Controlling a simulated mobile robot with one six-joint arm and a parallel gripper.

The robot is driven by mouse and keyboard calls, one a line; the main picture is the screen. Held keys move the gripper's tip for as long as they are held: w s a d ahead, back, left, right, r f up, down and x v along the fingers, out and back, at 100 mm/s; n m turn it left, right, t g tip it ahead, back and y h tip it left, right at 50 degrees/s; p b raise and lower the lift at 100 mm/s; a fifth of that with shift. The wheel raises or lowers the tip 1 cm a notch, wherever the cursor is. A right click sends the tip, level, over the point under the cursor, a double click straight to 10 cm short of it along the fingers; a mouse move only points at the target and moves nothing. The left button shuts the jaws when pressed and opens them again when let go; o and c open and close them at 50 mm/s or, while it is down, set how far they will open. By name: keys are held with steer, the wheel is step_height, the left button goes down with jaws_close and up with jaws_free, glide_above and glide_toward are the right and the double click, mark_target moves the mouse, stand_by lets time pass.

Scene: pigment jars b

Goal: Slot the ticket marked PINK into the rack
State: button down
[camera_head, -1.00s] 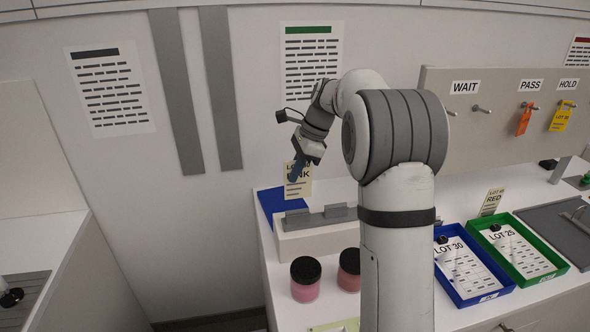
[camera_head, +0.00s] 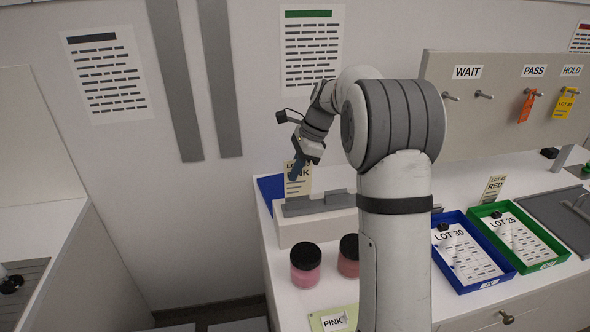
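The rack, a pale block (camera_head: 303,233) with a grey slotted top (camera_head: 318,204), stands at the left end of the counter. The ticket's lower edge is at the back of the grey top in the picture. I cannot tell whether it is inside a slot or just behind or above it.
Two pink jars (camera_head: 305,267) with black lids stand in front of the rack. A blue patch (camera_head: 268,188) lies behind it. A card marked PINK (camera_head: 333,322) is at the front. Blue (camera_head: 488,287) and green (camera_head: 546,262) trays and a RED ticket (camera_head: 494,188) are to the right.

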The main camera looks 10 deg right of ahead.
mark_target(288, 197)
steer(key=shift+f, duration=0.2)
steer(key=shift+f+b, duration=0.9)
steer(key=shift+f, duration=1)
steer(key=c, duration=1.6)
jaws_free()
steer(key=shift+r, duration=0.2)
step_height(288, 197, up, 6)
steer(key=p, duration=0.6)
steer(key=shift+f, duration=0.1)
